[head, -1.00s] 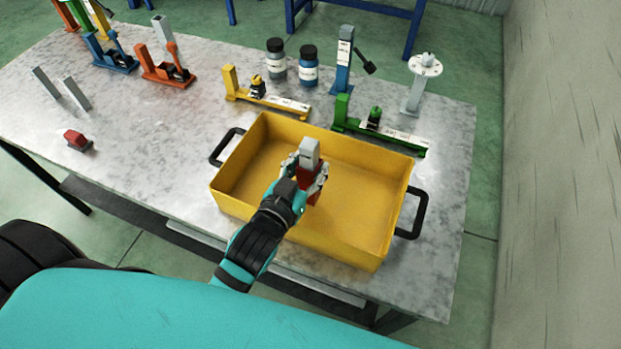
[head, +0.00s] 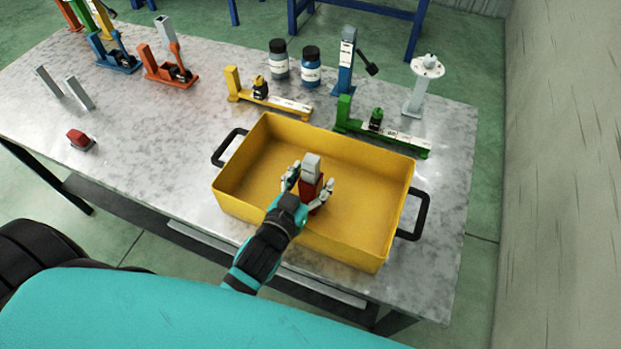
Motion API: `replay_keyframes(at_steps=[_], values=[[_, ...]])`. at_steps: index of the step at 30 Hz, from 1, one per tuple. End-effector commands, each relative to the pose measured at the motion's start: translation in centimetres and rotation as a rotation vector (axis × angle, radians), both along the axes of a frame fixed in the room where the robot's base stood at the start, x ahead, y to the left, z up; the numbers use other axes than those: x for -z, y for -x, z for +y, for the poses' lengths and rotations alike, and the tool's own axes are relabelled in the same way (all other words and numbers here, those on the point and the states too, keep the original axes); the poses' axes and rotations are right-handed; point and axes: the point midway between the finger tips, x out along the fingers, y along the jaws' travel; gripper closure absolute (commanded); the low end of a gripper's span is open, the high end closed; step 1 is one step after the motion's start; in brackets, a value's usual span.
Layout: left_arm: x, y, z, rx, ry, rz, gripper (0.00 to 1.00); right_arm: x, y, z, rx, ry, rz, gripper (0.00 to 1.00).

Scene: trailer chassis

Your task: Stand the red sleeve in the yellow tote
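The red sleeve (head: 309,189) stands upright, or nearly so, inside the yellow tote (head: 250,213), with a grey block-like part (head: 312,164) rising above its red body. My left gripper (head: 309,184) reaches into the tote from the front. Its two fingers are spread, one on each side of the sleeve, with gaps showing between fingers and sleeve. The sleeve's lower end is partly hidden by the gripper, so its contact with the tote floor is not clear. My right gripper is not in view.
The tote has black handles (head: 420,215) at both ends. Behind it are a yellow fixture (head: 268,104), a green fixture (head: 385,136), two dark jars (head: 311,68) and a grey stand (head: 416,98). A small red piece (head: 79,138) lies left on the grey table (head: 170,145).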

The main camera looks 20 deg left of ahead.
Motion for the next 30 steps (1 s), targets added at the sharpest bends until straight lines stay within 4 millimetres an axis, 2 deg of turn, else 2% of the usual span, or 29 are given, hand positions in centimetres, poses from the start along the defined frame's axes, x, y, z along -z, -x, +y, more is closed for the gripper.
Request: replay_keyframes(at_steps=[10,14,18,24,30], values=[[-0.3,0.5,0.0,0.000,0.000,0.001,0.37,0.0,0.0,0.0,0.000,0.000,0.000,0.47],[-0.5,2.6,0.2,0.000,0.002,0.003,0.37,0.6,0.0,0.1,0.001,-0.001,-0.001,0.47],[-1.0,5.8,0.5,0.000,0.001,0.005,0.37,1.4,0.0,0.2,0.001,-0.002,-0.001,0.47],[-1.9,9.5,0.8,-0.001,0.000,0.004,0.37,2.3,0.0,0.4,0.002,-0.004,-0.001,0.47],[-2.5,11.4,1.0,-0.001,0.000,0.000,0.37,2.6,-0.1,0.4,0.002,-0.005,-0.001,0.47]])
